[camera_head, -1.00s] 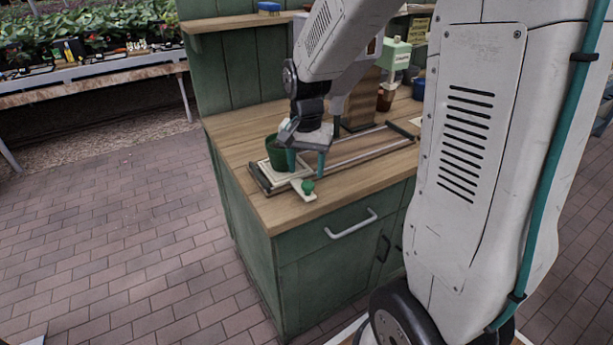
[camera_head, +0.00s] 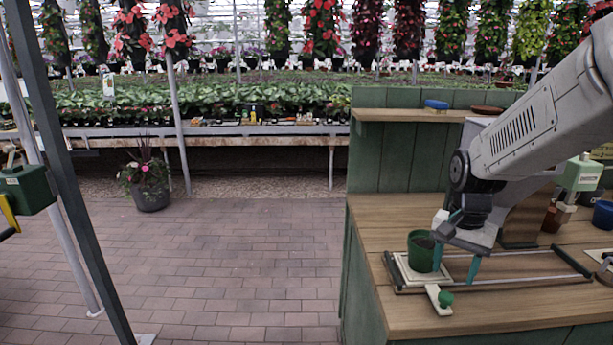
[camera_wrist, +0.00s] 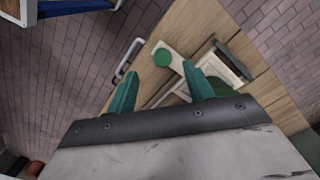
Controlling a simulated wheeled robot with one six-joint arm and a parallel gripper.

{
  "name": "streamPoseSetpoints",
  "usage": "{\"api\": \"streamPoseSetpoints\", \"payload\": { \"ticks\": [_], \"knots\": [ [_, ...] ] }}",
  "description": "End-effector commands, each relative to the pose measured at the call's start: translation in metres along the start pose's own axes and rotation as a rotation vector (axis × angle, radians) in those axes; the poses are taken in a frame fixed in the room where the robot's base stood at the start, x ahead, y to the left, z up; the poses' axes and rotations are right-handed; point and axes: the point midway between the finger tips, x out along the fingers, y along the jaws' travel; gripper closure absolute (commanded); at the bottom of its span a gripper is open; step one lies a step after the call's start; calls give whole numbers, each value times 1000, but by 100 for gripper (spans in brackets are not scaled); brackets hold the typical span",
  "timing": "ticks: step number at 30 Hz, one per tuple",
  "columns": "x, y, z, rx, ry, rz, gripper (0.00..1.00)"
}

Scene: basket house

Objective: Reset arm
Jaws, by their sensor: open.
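My gripper (camera_head: 455,262) is at the end of my arm over the wooden bench top, beside a dark green pot (camera_head: 421,252). Its two teal fingers are spread with nothing between them. The pot stands upright on a pale square platform (camera_head: 405,272) at the left end of a rail frame (camera_head: 520,281). A pale lever with a green knob (camera_head: 446,299) sticks out toward the front. In the wrist view the open fingers point toward the bench's front edge, with the green knob (camera_wrist: 162,57) and the pale platform (camera_wrist: 222,73) ahead.
The green bench (camera_head: 470,318) stands at the right, with a back shelf (camera_head: 412,115). A pale green device (camera_head: 582,175) and a blue pot (camera_head: 603,214) are behind my arm. A potted plant (camera_head: 150,195) stands on open brick floor (camera_head: 230,255). A metal post (camera_head: 80,200) is at the left.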

Motion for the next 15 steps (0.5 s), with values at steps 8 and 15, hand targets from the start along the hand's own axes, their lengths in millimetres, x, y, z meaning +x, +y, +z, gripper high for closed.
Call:
{"api": "streamPoseSetpoints", "payload": {
  "ticks": [8, 15],
  "knots": [
    [-22, 34, 74, -317, -66, 34, 48],
    [-54, 66, 148, -583, -29, 18, 48]
  ]
}}
